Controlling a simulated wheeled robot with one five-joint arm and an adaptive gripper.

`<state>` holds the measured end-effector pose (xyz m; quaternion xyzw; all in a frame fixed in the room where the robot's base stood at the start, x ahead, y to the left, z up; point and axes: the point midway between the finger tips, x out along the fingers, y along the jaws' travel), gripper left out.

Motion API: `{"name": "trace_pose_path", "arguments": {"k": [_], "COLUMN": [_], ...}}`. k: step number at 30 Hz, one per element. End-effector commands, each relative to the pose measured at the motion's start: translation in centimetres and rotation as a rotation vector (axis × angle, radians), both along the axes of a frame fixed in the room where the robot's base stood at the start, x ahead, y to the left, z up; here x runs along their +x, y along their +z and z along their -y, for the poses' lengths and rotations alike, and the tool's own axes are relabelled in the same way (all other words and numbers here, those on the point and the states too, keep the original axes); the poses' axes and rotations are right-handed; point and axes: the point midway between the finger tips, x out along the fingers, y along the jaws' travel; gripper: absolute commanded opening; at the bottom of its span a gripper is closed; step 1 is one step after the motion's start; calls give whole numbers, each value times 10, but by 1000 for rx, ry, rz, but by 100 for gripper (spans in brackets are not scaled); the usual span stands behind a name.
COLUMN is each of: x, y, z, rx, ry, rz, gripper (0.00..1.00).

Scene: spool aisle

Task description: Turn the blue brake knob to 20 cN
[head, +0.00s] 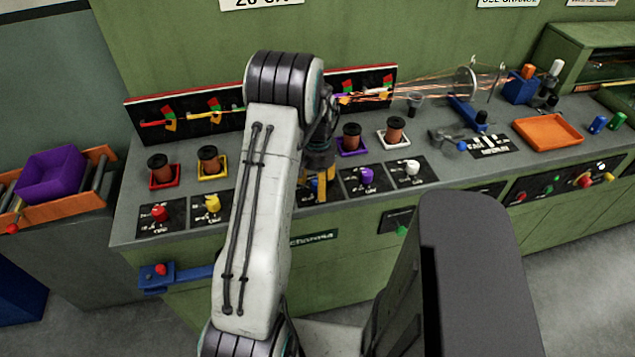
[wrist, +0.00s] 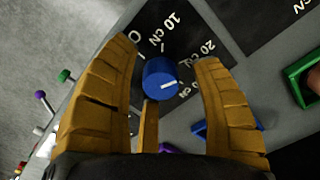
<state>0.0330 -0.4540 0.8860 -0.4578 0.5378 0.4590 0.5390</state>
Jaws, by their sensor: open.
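The blue brake knob (wrist: 160,78) sits on a black dial plate (wrist: 188,14) in the wrist view. The plate carries the printed marks 0, 10 cN and 20 cN. A short white line on the knob lies toward its lower right edge; I cannot tell exactly which mark it lines up with. My gripper (wrist: 168,68) is open, with its yellow fingers on both sides of the knob and gaps visible beside it. In the head view my gripper (head: 318,160) is low over the bench front, and the blue knob (head: 317,187) is partly hidden below it.
Red (head: 160,213), yellow (head: 212,203), purple (head: 367,175) and white (head: 412,167) knobs stand along the bench front. Copper spools (head: 351,136) in coloured trays stand behind them. An orange tray (head: 548,133) lies at the right. A blue bracket (head: 175,274) sticks out at the front left.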

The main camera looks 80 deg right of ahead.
Motion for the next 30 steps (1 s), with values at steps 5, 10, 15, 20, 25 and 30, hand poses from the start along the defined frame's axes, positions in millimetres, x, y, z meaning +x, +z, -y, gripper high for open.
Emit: {"name": "trace_pose_path", "arguments": {"k": [5, 10, 15, 20, 25, 30], "x": [0, 0, 0, 0, 0, 0], "y": [1, 13, 39, 67, 92, 109], "z": [1, 1, 2, 2, 1, 1], "rx": [-2, -5, -7, -6, -5, -2], "ry": [0, 0, 0, 0, 0, 0], "rz": [0, -1, 0, 0, -1, 0], "gripper": [59, 59, 59, 59, 59, 59]}}
